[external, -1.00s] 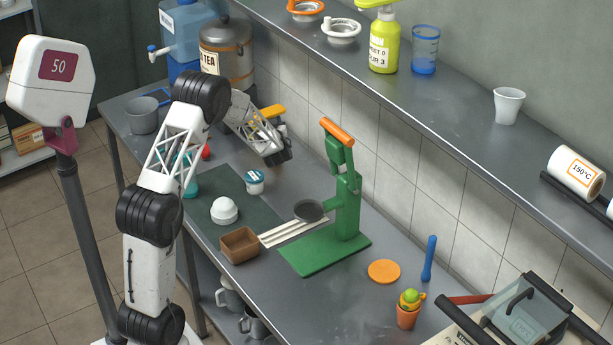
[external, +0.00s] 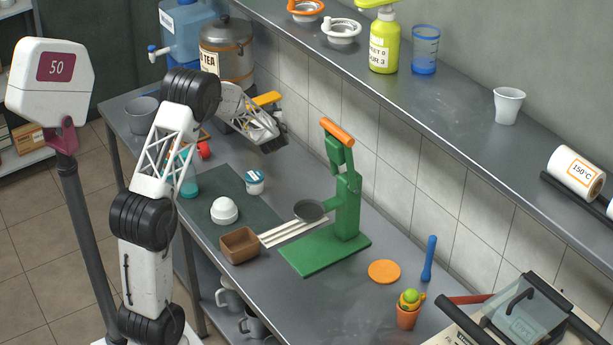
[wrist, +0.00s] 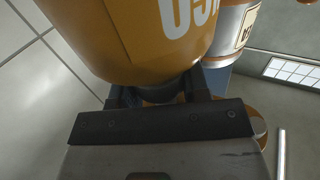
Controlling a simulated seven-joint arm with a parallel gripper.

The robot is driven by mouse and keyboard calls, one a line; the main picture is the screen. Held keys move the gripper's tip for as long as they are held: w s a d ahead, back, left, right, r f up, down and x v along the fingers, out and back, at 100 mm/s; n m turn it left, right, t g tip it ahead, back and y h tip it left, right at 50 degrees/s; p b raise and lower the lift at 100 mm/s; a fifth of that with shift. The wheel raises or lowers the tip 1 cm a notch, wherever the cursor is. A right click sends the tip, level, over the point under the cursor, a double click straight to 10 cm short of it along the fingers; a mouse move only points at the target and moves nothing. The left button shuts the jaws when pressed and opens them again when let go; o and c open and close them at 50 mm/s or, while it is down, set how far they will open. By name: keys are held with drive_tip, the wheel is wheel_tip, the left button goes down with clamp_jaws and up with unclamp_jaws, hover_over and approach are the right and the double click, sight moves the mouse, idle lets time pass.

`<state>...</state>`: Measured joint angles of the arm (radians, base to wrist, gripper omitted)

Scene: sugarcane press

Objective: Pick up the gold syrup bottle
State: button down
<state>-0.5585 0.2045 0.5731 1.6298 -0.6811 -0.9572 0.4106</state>
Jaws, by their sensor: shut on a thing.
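The gold syrup bottle (wrist: 140,45) fills the top of the wrist view, with large white letters on its side. My gripper (wrist: 158,96) is shut on its narrower dark end, and the fingers are partly hidden by the mount. In the external view my gripper (external: 268,138) is above the back of the counter near the wall. A yellow-orange part (external: 267,99) shows just behind my wrist there and appears to belong to the bottle. The rest of the bottle is hidden by my arm.
A steel tea urn (external: 228,62) and blue water jug (external: 188,35) stand behind at the left. A green press (external: 345,205), teal-lidded jar (external: 254,183), white dome (external: 224,211) and brown box (external: 239,245) are on the counter. The wall shelf (external: 400,85) runs above.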

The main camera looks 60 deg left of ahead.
drive_tip(key=s, duration=1.8)
drive_tip(key=shift+s+r, duration=0.15)
drive_tip(key=shift+s, duration=0.15)
